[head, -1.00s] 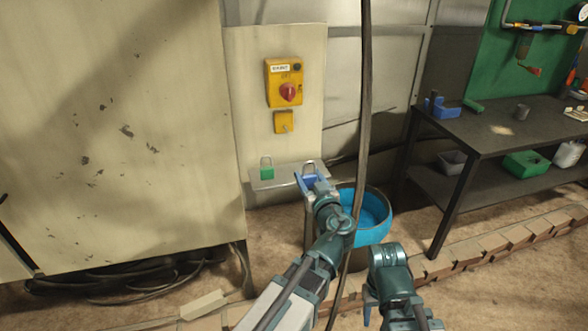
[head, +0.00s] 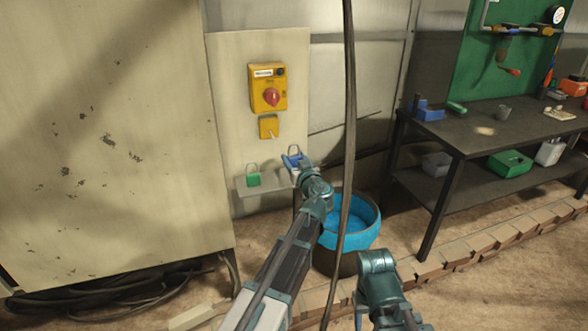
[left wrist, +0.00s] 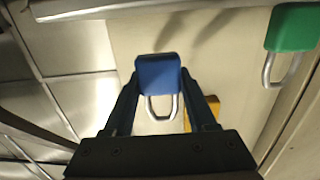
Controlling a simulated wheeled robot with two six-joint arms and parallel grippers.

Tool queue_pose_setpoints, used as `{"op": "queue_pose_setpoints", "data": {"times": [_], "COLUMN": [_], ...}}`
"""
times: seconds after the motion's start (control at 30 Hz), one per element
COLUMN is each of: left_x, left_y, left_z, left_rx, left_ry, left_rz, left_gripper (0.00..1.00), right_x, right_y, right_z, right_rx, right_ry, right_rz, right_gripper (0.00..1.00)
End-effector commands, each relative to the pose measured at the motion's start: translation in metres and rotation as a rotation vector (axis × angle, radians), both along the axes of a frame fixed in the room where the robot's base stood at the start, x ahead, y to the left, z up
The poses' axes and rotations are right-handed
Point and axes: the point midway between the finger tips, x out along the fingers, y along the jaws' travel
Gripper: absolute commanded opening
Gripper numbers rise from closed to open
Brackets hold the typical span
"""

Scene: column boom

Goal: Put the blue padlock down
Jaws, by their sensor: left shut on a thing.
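My left gripper (head: 293,165) is shut on the blue padlock (head: 291,160), beside the wall panel near the right end of a small shelf (head: 262,187). The left wrist view shows the padlock's blue body (left wrist: 158,74) between the two fingers, with its metal shackle toward the palm. In that view the shelf edge (left wrist: 75,9) runs along the top, with a visible gap to the padlock. My wrist hides part of the shelf's right end in the head view. My right arm shows at lower right, but its gripper cannot be made out.
A green padlock (head: 253,179) stands on the shelf's left part, left of the blue one. A yellow switch box (head: 268,88) with a red knob hangs above. A blue-rimmed bin (head: 362,225) stands below right. A dark cable (head: 349,120) hangs close to my left arm.

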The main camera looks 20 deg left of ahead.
Motion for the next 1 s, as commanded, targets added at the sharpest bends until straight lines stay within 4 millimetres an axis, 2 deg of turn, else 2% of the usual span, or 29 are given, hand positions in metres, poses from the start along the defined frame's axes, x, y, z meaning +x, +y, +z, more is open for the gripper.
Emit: {"op": "queue_pose_setpoints", "data": {"times": [0.1,0.23,0.7,0.73,0.87,1.0], "left_x": [0.000,0.000,0.000,0.000,0.000,0.000], "left_y": [0.000,0.000,0.000,0.000,0.000,0.000], "left_z": [-0.021,-0.036,-0.040,-0.038,-0.038,-0.038], "left_rx": [0.000,0.000,0.000,0.000,0.000,0.000], "left_ry": [0.000,0.000,0.000,0.000,0.000,0.000], "left_rz": [0.000,0.000,0.000,0.000,0.000,0.000], "left_gripper": [0.00,0.00,0.00,0.62,0.86,0.87], "right_x": [0.000,0.000,0.000,0.000,0.000,0.000], "right_y": [0.000,0.000,0.000,0.000,0.000,0.000], "right_z": [-0.021,-0.036,-0.040,-0.038,-0.038,-0.038], "right_rx": [0.000,0.000,0.000,0.000,0.000,0.000], "right_ry": [0.000,0.000,0.000,0.000,0.000,0.000], "right_rz": [0.000,0.000,0.000,0.000,0.000,0.000], "right_gripper": [0.50,0.50,0.50,0.50,0.50,0.50]}}
